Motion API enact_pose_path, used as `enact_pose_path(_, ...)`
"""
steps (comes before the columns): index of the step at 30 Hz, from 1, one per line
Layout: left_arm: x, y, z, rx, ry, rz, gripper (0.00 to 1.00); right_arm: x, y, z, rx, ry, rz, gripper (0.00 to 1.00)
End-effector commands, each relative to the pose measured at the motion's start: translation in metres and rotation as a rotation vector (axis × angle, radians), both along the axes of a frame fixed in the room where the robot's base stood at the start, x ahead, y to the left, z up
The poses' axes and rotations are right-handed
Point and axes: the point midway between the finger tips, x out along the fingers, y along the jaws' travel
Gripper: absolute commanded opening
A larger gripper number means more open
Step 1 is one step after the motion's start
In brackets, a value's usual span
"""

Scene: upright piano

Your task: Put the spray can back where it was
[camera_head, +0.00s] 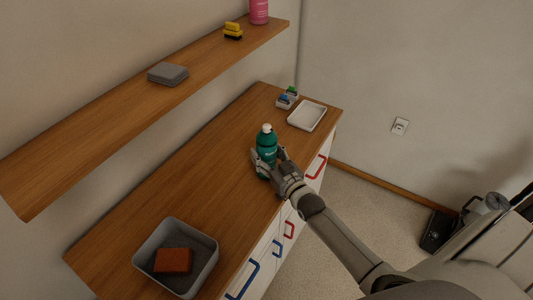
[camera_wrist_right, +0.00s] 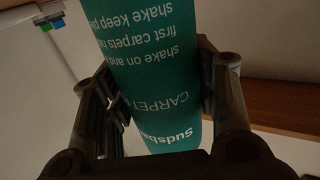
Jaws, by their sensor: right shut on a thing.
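A green can with a white cap (camera_head: 266,142) is upright over the wooden top of the drawer cabinet (camera_head: 190,170), near its front edge. My right gripper (camera_head: 270,157) is shut on the can, with one finger on each side of its body. In the right wrist view the can's green label (camera_wrist_right: 155,70) with white carpet-cleaner text fills the space between the fingers. I cannot tell whether the can's base touches the wood. My left gripper is not in view.
A grey bin (camera_head: 207,262) holds a red-brown block (camera_head: 173,261). A white tray (camera_head: 307,115) and small blue and green items (camera_head: 287,98) sit at the far end. The wall shelf (camera_head: 120,112) holds grey cloths (camera_head: 168,74), yellow-black sponges (camera_head: 233,31) and a pink bottle (camera_head: 259,10).

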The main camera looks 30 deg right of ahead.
Motion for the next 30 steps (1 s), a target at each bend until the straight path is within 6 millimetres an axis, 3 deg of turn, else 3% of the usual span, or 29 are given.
enact_pose_path(10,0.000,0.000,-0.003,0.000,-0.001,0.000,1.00,0.001,0.000,-0.002,0.000,-0.006,0.000,0.03)
enact_pose_path(11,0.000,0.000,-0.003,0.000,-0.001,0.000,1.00,0.000,0.000,-0.004,0.001,0.000,0.000,0.56)
enact_pose_path(15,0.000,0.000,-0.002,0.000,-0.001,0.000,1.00,0.000,0.000,-0.003,0.001,0.001,0.000,0.74)
enact_pose_path(27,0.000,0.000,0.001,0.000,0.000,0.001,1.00,0.000,0.000,0.002,0.000,0.000,0.000,0.75)
enact_pose_path(30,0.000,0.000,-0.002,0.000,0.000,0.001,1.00,-0.010,0.000,-0.002,0.000,0.003,0.000,0.75)
